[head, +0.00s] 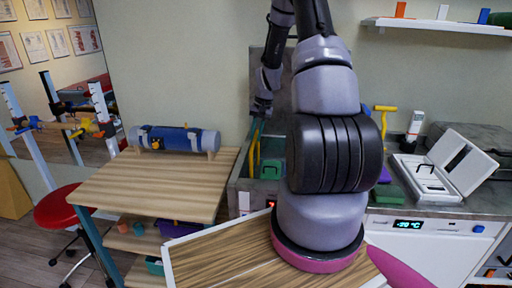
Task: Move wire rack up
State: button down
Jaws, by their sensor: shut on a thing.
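My gripper (260,112) points down over the left end of a metal basin (237,187) set in the counter. A yellow upright bar (254,157), which looks like part of the wire rack's handle, stands directly under it. My gripper is shut on it, though the fingertips are small and the contact is hard to see. A green block (271,169) sits in the basin just right of the bar. My arm hides most of the basin and the rest of the rack. A second yellow handle (384,109) shows right of my arm.
A wooden table (150,185) with a blue roll (178,138) stands at left, with a red stool (62,206) beside it. An open white case (440,168) lies on the counter at right. A wall shelf (440,26) is above.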

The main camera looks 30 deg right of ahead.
notch_tip(320, 180, up, 8)
jog(key=shift+f, duration=0.25)
jog(key=shift+w, duration=0.1)
jog(key=c, duration=0.8)
grip_release()
jog(key=shift+r, duration=0.1)
notch_tip(320, 180, up, 10)
jog(key=s+d, duration=0.1)
jog(key=shift+s+d+r, duration=0.15)
jog(key=shift+d+r, duration=0.1)
jog(key=shift+d, duration=0.15)
